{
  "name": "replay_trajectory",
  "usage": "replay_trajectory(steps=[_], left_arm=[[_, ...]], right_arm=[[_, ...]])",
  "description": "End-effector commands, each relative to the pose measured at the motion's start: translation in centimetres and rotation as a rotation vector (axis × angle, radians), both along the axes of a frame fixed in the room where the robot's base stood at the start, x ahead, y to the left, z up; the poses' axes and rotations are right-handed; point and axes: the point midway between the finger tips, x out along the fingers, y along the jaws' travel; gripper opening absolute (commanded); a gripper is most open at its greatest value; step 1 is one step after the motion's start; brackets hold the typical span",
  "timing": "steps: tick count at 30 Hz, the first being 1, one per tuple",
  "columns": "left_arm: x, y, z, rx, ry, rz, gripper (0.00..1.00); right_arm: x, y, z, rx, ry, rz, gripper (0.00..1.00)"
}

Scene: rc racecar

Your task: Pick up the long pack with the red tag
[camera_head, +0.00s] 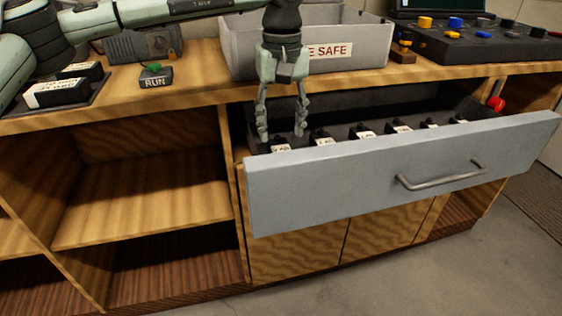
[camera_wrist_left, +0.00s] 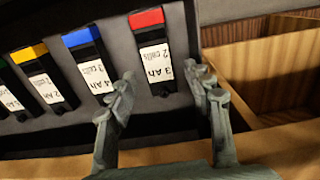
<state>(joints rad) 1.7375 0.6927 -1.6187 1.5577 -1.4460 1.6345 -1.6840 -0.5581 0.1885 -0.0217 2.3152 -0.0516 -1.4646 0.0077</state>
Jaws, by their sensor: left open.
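The long black pack with the red tag (camera_wrist_left: 153,55) lies in the open drawer. Its white label reads "3 Ah 2 cells", upside down in the left wrist view. My left gripper (camera_wrist_left: 163,90) is open, with one finger on each side of this pack in that view. Whether the fingers touch it I cannot tell. In the head view my left gripper (camera_head: 282,130) points down into the drawer's left end, over the leftmost pack (camera_head: 281,147); the tag colour does not show there. My right gripper is out of view.
Blue-tagged (camera_wrist_left: 85,62) and yellow-tagged (camera_wrist_left: 42,78) packs lie beside it in the row. The grey drawer front (camera_head: 400,170) stands in front of the gripper. A grey bin (camera_head: 350,45) marked "E SAFE" stands on the bench behind. A RUN block (camera_head: 155,78) sits left.

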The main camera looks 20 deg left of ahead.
Motion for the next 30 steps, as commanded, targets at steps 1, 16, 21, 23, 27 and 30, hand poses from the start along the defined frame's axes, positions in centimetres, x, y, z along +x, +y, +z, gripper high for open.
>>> replay_trajectory(steps=[1, 16, 21, 23, 27, 30], left_arm=[[-0.1, 0.0, -0.7, 0.0, 0.002, 0.0, 0.51], [-0.2, -0.6, -6.3, -0.004, 0.0, 0.002, 0.51], [-0.1, -0.6, -6.3, -0.004, -0.001, 0.002, 0.51], [-0.1, -0.6, -6.3, -0.004, 0.0, 0.002, 0.47], [-0.1, -0.6, -6.3, -0.004, -0.001, 0.003, 0.3], [-0.1, -0.6, -6.3, -0.004, -0.001, 0.003, 0.17]], right_arm=[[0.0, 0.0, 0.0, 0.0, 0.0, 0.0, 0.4], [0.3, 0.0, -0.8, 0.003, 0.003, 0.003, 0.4], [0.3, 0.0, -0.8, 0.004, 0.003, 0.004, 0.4], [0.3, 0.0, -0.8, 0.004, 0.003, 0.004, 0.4], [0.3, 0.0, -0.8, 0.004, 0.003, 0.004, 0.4], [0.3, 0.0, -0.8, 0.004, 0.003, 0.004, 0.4]])
